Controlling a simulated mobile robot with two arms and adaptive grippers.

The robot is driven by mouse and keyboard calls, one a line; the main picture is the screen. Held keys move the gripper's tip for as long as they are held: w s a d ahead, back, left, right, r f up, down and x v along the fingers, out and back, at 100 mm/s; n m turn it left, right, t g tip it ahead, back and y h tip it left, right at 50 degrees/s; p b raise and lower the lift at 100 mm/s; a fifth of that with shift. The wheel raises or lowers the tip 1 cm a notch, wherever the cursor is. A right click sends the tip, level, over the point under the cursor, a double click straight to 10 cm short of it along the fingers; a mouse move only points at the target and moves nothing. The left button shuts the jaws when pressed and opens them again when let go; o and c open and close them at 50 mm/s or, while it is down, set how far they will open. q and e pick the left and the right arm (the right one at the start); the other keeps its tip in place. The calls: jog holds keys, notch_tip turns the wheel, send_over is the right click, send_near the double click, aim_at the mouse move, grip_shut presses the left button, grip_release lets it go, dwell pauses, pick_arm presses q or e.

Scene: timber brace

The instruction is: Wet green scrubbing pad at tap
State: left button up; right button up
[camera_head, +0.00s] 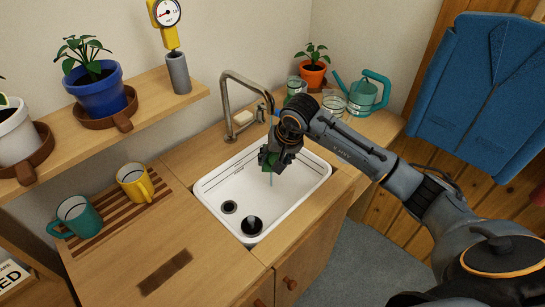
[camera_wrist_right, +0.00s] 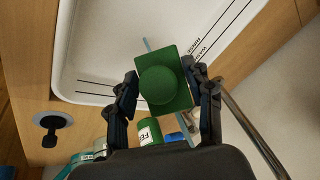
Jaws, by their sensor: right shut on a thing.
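The green scrubbing pad (camera_head: 264,158) is held over the white sink (camera_head: 310,185), below the metal tap (camera_head: 228,100). In the right wrist view the pad (camera_wrist_right: 178,62) is a green square block with a round green knob. My right gripper (camera_head: 272,156) is shut on it, with a finger on each side (camera_wrist_right: 162,88). A thin pale blue streak, apparently running water, shows at the pad and below it in the head view. The gripper hides part of the pad and the tap's outlet. My left gripper is in neither view.
A dark cup-like object (camera_head: 251,224) stands in the sink by the drain (camera_head: 229,207). Glasses (camera_head: 334,102), a teal watering can (camera_head: 366,92) and a potted plant (camera_head: 312,72) stand behind my arm. Yellow (camera_head: 135,182) and teal (camera_head: 79,215) mugs stand on a striped board at left.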

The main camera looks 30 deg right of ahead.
jog(key=s+a, duration=0.1)
jog(key=s, duration=0.6)
jog(key=shift+s, duration=0.2)
jog(key=shift+a, duration=0.1)
dwell(1.2)
jog(key=s+r+p, duration=0.1)
jog(key=s+r, duration=0.3)
jog(key=s, duration=0.1)
jog(key=shift+a, duration=0.4)
jog(key=shift+w, duration=0.1)
